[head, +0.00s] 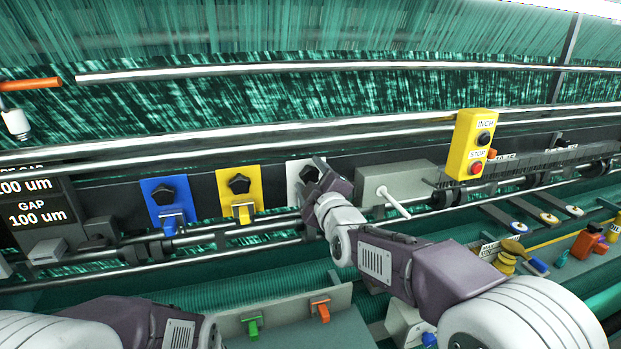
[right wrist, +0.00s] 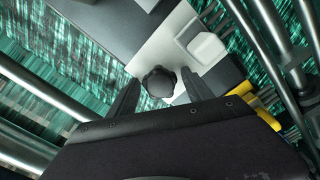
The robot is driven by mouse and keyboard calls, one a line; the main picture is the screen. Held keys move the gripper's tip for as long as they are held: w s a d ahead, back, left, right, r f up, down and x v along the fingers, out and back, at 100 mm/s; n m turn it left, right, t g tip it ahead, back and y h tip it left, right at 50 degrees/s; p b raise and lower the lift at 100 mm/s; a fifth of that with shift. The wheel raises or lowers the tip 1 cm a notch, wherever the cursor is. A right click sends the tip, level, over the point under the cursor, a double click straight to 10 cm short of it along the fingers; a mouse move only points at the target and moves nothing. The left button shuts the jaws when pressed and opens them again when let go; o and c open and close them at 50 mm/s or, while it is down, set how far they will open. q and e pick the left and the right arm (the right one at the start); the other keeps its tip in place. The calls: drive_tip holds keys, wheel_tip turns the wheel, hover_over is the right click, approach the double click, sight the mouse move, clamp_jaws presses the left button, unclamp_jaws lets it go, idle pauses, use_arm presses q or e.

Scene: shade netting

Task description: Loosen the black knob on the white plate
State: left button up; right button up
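The white plate (head: 293,183) stands on the dark rail in the middle of the head view, right of the yellow plate. Its black knob (head: 309,173) is partly hidden by my right gripper (head: 317,172). In the right wrist view the lobed black knob (right wrist: 158,82) shows on the white plate (right wrist: 152,48). The two dark fingers of my right gripper (right wrist: 160,90) are apart, one on each side of the knob, with a visible gap at both sides. My left arm shows at the bottom left of the head view, but its gripper does not show.
A blue plate (head: 152,207) and a yellow plate (head: 226,181), each with a black knob, stand to the left. A grey block (head: 397,177) with a pale lever is on the right. A yellow INCH/STOP box (head: 462,150) stands further right. Long metal bars run across.

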sight(311, 178)
drive_tip(key=shift+b+v, duration=0.6)
drive_tip(key=shift+v, duration=1)
drive_tip(key=shift+s+b, duration=0.2)
drive_tip(key=shift+b, duration=0.15)
drive_tip(key=shift+b+v, duration=0.5)
drive_tip(key=shift+v, duration=1.75)
